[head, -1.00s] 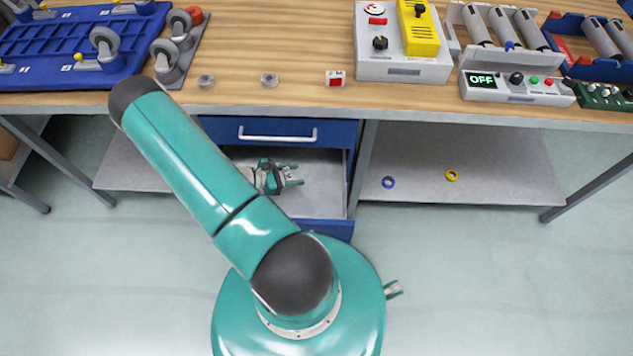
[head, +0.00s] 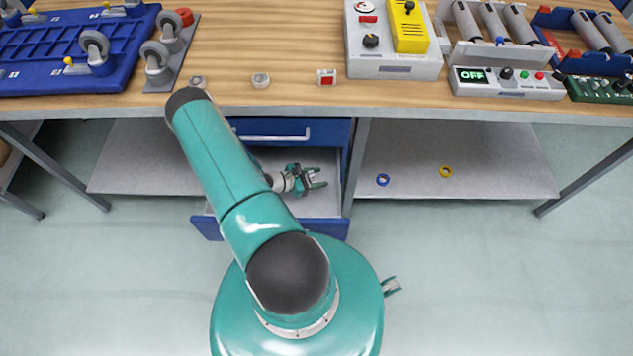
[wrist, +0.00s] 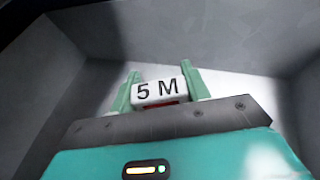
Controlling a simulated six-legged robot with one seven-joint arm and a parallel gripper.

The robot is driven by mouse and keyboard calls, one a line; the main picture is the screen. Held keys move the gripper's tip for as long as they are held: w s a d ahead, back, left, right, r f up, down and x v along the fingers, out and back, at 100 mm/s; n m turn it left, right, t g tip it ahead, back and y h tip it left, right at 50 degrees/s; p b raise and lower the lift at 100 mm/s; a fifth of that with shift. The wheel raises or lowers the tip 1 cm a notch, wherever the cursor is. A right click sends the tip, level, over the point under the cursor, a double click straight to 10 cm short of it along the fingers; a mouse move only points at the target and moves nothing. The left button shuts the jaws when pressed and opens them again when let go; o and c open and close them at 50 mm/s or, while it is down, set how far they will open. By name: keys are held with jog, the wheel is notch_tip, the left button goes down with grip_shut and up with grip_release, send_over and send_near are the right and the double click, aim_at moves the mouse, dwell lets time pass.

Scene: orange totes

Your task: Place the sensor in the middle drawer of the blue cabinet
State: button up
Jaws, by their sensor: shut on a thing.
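My gripper (head: 317,178) is over or inside an open drawer (head: 328,203) of the blue cabinet (head: 335,130), just below the shut top drawer. In the wrist view, my gripper's green fingers (wrist: 158,92) are shut on a white block marked "5 M" (wrist: 157,92), which I take to be the sensor. A dark red strip shows under its lettering. Grey drawer walls surround it in that view. In the head view the block is too small to make out, and my arm hides the left part of the drawer. The open drawer's blue front (head: 325,229) shows below it.
The wooden workbench (head: 290,50) is above the cabinet. On its front edge sit two small round parts and a red-and-white block (head: 327,78). A lower shelf (head: 460,150) at right holds a blue ring (head: 383,180) and a yellow ring (head: 446,171). The right floor is clear.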

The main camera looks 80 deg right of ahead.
jog(key=shift+f, duration=1.7)
jog(key=shift+f, duration=0.15)
jog(key=o, duration=1)
jog(key=shift+r, duration=0.2)
jog(key=v, duration=1.2)
jog(key=shift+r, duration=0.1)
